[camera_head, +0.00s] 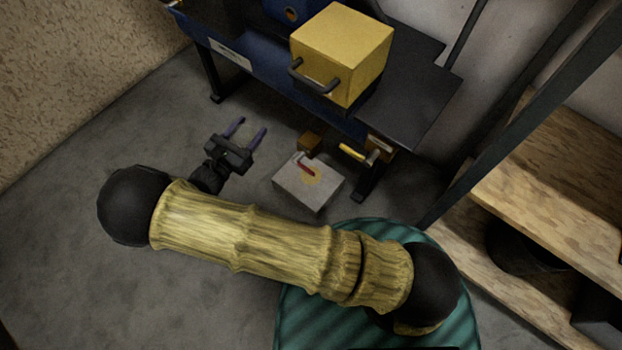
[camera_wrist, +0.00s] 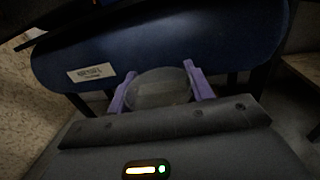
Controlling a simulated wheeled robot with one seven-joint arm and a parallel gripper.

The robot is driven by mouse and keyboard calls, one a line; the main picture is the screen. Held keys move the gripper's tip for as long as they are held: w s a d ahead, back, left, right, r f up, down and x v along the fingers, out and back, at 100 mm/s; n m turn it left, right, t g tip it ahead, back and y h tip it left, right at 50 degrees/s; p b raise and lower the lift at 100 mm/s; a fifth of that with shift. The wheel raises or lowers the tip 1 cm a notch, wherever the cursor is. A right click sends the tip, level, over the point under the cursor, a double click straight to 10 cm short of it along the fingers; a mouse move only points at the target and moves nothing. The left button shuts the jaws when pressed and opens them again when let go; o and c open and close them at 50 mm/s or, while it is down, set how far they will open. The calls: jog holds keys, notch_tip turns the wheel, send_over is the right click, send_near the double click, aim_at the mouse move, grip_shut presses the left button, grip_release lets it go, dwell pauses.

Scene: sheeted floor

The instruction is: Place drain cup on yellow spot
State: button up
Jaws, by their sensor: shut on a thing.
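In the wrist view, my gripper (camera_wrist: 160,74) has its two purple fingers on either side of a round, see-through cup (camera_wrist: 160,90), which I take to be the drain cup. It is shut on it. In the head view, my gripper (camera_head: 252,128) is above the floor, left of a grey box (camera_head: 290,187); the cup cannot be made out there. A faint yellow spot (camera_head: 315,178) is on the box's top. A small red thing (camera_head: 305,164) lies at the spot's upper left edge.
A dark blue bench (camera_head: 225,56) stands behind, carrying a yellow box (camera_head: 345,45) with a handle. A brown block (camera_head: 310,141) and a yellow-handled item (camera_head: 355,153) are near the grey box. Wooden shelves (camera_head: 540,205) stand at right. Floor at left is clear.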

jog(key=s+d+f+h+b, duration=0.1)
jog(key=s+d+f+b, duration=0.1)
jog(key=f, duration=1.3)
jog(key=s+d+f+m+g+h+b, duration=0.1)
jog(key=s+d+f+b, duration=0.1)
jog(key=f, duration=1.3)
jog(key=shift+d+m+b, duration=0.3)
jog(key=shift+d+b, duration=0.5)
jog(key=shift+b, duration=0.05)
jog(key=shift+s+r, duration=0.1)
jog(key=b+x, duration=0.6)
jog(key=x, duration=1)
jog(key=shift+w+d, duration=0.25)
jog(key=shift+d, duration=0.1)
jog(key=shift+w+f+b, duration=0.1)
jog(key=shift+f+b, duration=0.15)
jog(key=shift+b, duration=0.1)
